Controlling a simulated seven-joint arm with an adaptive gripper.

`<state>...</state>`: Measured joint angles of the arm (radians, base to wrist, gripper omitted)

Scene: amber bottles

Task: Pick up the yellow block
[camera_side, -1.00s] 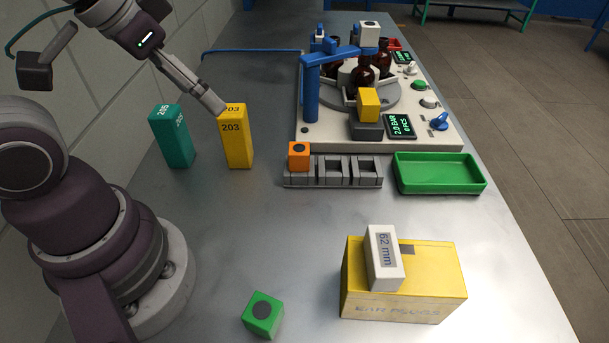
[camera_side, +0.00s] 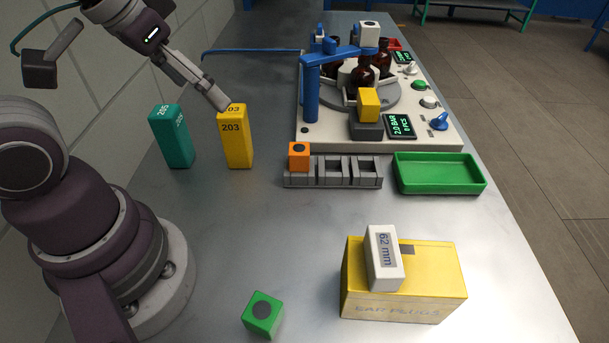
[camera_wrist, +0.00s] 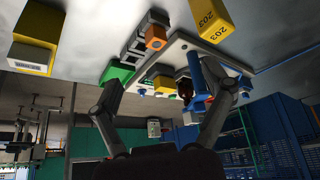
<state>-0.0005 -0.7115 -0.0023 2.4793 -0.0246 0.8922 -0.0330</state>
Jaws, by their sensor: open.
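A tall yellow block marked 203 (camera_side: 236,145) stands upright on the metal bench. It also shows at the top of the wrist view (camera_wrist: 208,18). A smaller yellow block (camera_side: 368,104) sits on a dark support on the bottle machine. My gripper (camera_side: 222,104) is tilted, with its fingertips at the top left of the 203 block in the side view. I cannot tell whether they touch it. In the wrist view my gripper (camera_wrist: 170,88) has its fingers spread wide with nothing held between them.
A teal block (camera_side: 173,138) stands left of the 203 block. An orange block (camera_side: 299,157) sits in a grey rack (camera_side: 341,184), beside a green tray (camera_side: 440,187). A yellow box (camera_side: 427,293) and green block (camera_side: 263,315) are in front. The central bench is clear.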

